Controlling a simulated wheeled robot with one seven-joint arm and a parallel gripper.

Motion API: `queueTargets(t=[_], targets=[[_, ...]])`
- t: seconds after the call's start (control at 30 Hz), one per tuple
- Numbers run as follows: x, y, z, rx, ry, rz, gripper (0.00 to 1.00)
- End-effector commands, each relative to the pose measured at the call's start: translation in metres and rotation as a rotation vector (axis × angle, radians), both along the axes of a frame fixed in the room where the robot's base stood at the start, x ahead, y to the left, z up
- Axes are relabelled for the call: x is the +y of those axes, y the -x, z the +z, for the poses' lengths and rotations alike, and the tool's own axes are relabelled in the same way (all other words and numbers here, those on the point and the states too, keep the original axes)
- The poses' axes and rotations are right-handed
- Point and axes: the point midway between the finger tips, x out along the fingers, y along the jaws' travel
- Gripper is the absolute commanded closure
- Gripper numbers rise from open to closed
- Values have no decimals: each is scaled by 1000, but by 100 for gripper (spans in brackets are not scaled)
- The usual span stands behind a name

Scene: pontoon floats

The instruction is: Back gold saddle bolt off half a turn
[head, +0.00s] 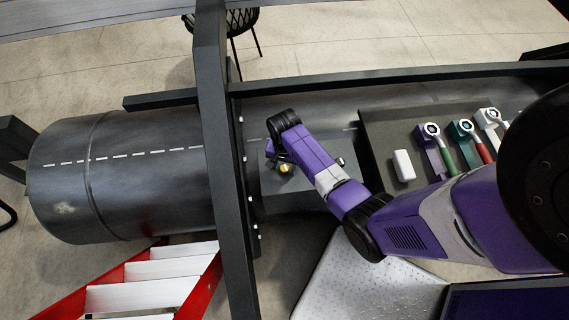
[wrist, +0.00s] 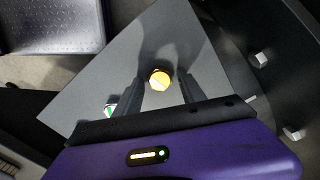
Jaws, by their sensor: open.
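The gold saddle bolt (wrist: 159,79) has a round, bright yellow head with a pale line across it. In the wrist view it stands on a grey plate (wrist: 215,50), between the tips of my gripper's two dark fingers. In the head view the bolt (head: 285,168) shows beside the end of my purple arm. My gripper (wrist: 159,88) is open, with a gap on each side of the bolt head. Its fingers look apart from the bolt, but their height above it is hard to tell.
A dark beam with pale bolts (wrist: 261,60) stands right of the plate in the wrist view. In the head view, several ring-headed tools (head: 432,130) and a white block (head: 403,166) lie on the dark bench right of my gripper. A red step ladder (head: 145,270) stands front left.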

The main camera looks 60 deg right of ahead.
Motion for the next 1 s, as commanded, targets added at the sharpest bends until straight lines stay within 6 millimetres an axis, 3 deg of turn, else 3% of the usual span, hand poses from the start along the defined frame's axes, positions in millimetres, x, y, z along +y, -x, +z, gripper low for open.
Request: queueTargets(t=[0.63,0.8,1.0], targets=[[0,0,1,1,0,-837,53],[0,0,1,0,0,-943,53],[0,0,0,0,0,-951,53]])
